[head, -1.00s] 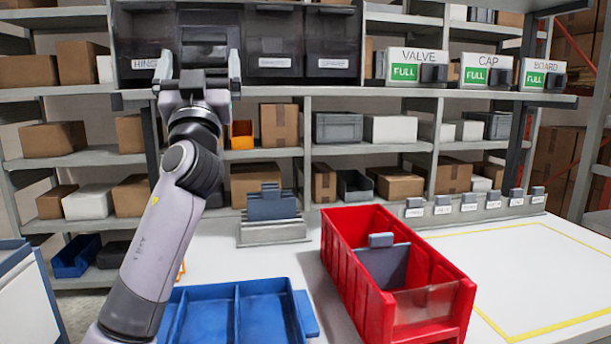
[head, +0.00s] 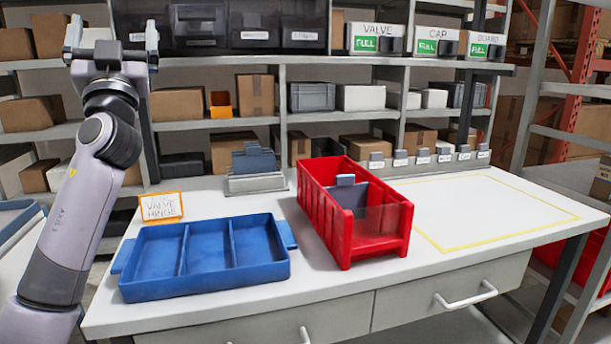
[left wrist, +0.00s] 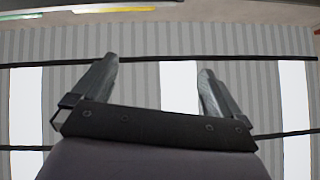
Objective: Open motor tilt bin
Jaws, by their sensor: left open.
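A row of dark tilt bins runs along the top of the rack in the head view. Several fronts show, such as a left one (head: 200,25), a middle one (head: 254,22) and a right one (head: 304,24). Their white labels are too small to read, so I cannot tell which is the motor bin. All visible fronts look closed. My left gripper (head: 113,42) is raised at the left end of the row, open and empty, fingers up, overlapping the leftmost bin. In the left wrist view the open fingers (left wrist: 158,72) point at a striped ceiling with lights. My right gripper is not in view.
A blue divided tray (head: 207,250), a red bin (head: 330,215) with a grey divider and a "VALVE HINGE" card (head: 160,206) stand on the white bench (head: 230,310). Dispensers marked FULL (head: 375,40) are right of the bins. A yellow-outlined area (head: 490,210) is clear.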

